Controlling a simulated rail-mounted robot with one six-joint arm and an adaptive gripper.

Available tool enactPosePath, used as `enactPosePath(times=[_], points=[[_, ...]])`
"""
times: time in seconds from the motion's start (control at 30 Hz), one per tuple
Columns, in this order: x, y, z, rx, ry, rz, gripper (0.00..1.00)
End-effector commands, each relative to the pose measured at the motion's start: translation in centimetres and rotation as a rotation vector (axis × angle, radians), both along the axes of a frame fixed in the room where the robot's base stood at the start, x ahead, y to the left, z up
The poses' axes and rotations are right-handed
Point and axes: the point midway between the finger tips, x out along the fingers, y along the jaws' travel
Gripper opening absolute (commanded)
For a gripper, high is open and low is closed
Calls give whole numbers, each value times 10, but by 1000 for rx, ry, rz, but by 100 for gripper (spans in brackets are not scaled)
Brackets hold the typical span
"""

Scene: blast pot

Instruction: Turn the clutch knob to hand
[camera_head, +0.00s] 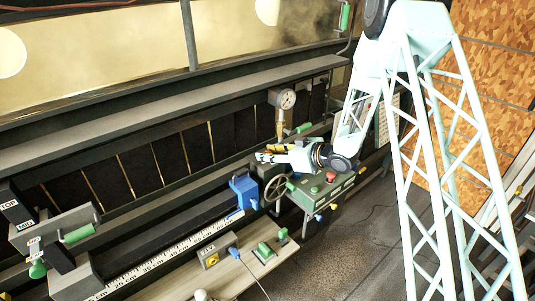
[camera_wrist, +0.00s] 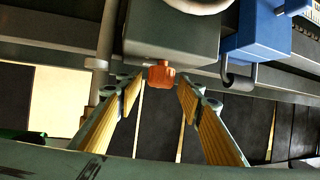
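An orange-red lobed knob (camera_wrist: 161,74) is under a grey box (camera_wrist: 170,32) in the wrist view; I take it for the clutch knob, though no label or marking is readable. My gripper (camera_wrist: 157,92) is open, with one yellow-padded finger on each side of the knob's line. The knob shows in the gap just beyond the fingertips, and no contact is visible. In the head view my gripper (camera_head: 262,155) is above the blue block, left of the green control box. I cannot make out the knob there.
A blue block (camera_wrist: 258,32) with a dark hook is right of the grey box; it also shows in the head view (camera_head: 243,190). A handwheel (camera_head: 276,188), a green control box (camera_head: 320,192) with a red button (camera_head: 331,176), and a pressure gauge (camera_head: 287,99) stand close to my gripper.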

Motion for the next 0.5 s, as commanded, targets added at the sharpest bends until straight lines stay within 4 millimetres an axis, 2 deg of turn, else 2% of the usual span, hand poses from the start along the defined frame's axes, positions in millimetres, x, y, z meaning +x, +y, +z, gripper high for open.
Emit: enactPosePath(times=[0.33, 0.5], points=[[1, 1, -1, 0, 0, 0, 35], [1, 1, -1, 0, 0, 0, 19]])
